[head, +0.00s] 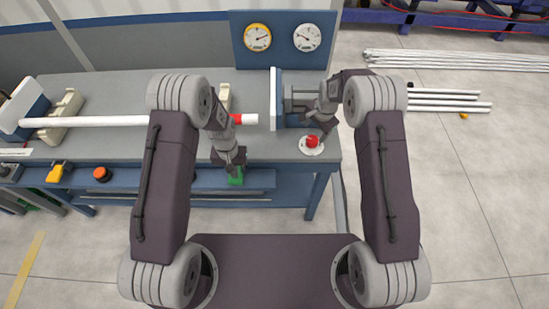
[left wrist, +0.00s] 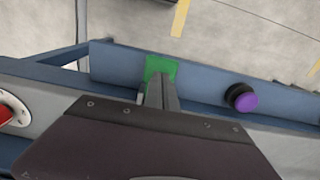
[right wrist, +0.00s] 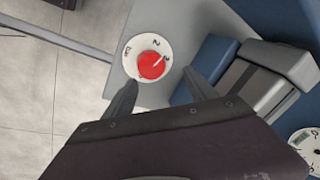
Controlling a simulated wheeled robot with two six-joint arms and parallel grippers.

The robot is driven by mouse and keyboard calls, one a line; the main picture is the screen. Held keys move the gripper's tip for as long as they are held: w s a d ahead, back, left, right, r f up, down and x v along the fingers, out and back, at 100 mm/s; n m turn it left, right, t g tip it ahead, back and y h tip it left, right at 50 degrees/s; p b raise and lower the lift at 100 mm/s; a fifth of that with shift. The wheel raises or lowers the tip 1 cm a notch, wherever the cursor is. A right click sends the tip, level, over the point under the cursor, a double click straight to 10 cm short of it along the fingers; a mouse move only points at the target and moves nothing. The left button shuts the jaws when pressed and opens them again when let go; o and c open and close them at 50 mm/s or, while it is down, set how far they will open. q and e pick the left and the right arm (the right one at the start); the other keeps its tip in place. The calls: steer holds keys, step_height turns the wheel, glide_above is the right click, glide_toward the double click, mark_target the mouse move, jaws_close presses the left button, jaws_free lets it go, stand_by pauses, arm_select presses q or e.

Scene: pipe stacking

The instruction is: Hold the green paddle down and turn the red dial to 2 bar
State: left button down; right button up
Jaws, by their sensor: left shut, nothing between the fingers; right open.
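The green paddle (head: 236,178) is on the bench's front edge; it also shows in the left wrist view (left wrist: 158,65). My left gripper (head: 237,164) is shut and empty, its fingertips over the paddle and partly hiding it. They look in contact, but I cannot tell how far the paddle is pressed. The red dial (head: 312,141) sits on a round white scale plate at the bench's right front. In the right wrist view the dial (right wrist: 151,65) has a white mark pointing toward the 3. My right gripper (right wrist: 160,82) is open, its fingers on either side of the dial, apart from it.
Two gauges, one yellow-rimmed (head: 257,37) and one white-rimmed (head: 307,38), stand on the blue back panel. A white pipe (head: 95,121) lies across the bench. A purple button (left wrist: 246,101) is beside the paddle. Several loose pipes (head: 445,99) lie on the floor at right.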

mark_target(313, 138)
steer(key=m, duration=0.3)
steer(key=shift+h, duration=0.4)
steer(key=m+h, duration=0.1)
steer(key=m, duration=0.3)
steer(key=shift+s+a+f, duration=0.1)
steer(key=shift+f, duration=0.9)
steer(key=shift+s+a+f, duration=0.1)
steer(key=shift+f, duration=0.9)
steer(key=shift+r, duration=0.15)
steer(key=c, duration=1.1)
steer(key=shift+w, duration=0.1)
steer(key=shift+c, duration=0.2)
